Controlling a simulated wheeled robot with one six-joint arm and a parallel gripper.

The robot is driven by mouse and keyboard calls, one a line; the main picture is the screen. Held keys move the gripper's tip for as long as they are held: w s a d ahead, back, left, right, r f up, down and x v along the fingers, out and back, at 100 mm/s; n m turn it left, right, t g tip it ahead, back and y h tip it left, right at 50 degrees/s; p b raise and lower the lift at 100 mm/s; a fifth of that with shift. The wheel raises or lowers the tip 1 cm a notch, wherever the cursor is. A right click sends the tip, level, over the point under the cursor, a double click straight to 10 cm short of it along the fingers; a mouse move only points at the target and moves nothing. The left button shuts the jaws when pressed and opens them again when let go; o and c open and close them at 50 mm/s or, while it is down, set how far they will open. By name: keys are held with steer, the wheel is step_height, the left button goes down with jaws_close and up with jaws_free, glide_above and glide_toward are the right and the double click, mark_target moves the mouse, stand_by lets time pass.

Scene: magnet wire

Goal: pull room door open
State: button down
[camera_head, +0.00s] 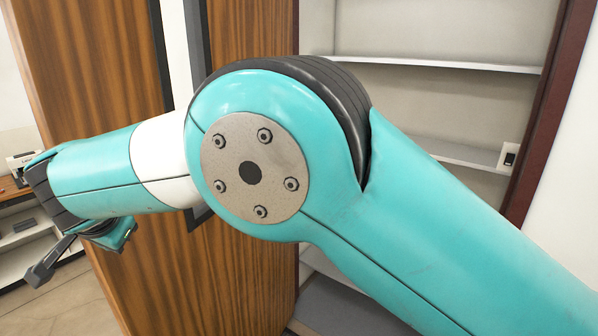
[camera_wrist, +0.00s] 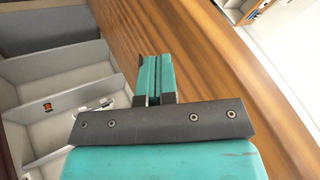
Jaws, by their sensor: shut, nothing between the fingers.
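The wooden room door (camera_head: 245,250) stands partly open in the head view, with a narrow pale window strip in it. Shelves show past its right edge. My arm crosses in front of it and hides much of its middle. My gripper (camera_head: 42,272) is at the lower left, near the door's left side. In the wrist view the door (camera_wrist: 225,60) is a brown diagonal band. My gripper (camera_wrist: 152,62) is shut and empty there, its fingers overlapping the band's left side in the picture. I cannot tell whether they touch it. No door handle can be made out.
Pale shelves (camera_head: 440,100) stand behind the doorway, beside a dark red-brown frame post (camera_head: 550,110). A white shelf unit (camera_head: 25,250) with small items is at the far left. Bare floor (camera_head: 65,310) shows at the lower left.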

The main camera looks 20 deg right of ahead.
steer(key=shift+w+a, duration=0.6)
steer(key=shift+a, duration=0.35)
